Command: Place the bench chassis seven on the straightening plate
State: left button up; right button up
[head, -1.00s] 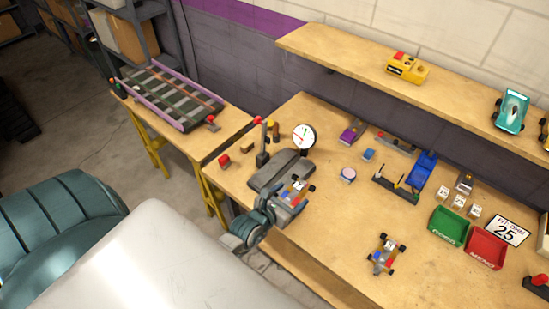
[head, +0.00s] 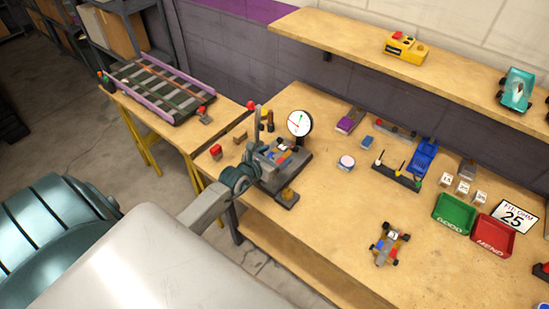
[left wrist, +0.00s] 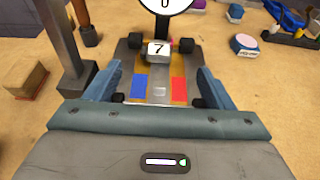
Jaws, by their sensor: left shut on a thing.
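The bench chassis seven (left wrist: 160,82) shows in the left wrist view with a "7" block, blue and red patches and dark wheels. My left gripper (left wrist: 158,92) is shut on it, one blue finger on each side. In the head view the chassis (head: 274,153) is over the grey straightening plate (head: 297,167), beside the round dial gauge. My left gripper (head: 258,166) reaches in from the left there. Whether the chassis touches the plate or hangs just above it I cannot tell. My right gripper is not in view.
A dial gauge (head: 299,123) and a red-knobbed lever (head: 251,105) stand close by the plate. Another small chassis (head: 387,246) lies on the open bench front. Green (head: 455,212) and red (head: 492,237) bins stand at right. A track (head: 160,88) lies on the left table.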

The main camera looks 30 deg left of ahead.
pick_arm(q)
jog(key=shift+f, duration=0.6)
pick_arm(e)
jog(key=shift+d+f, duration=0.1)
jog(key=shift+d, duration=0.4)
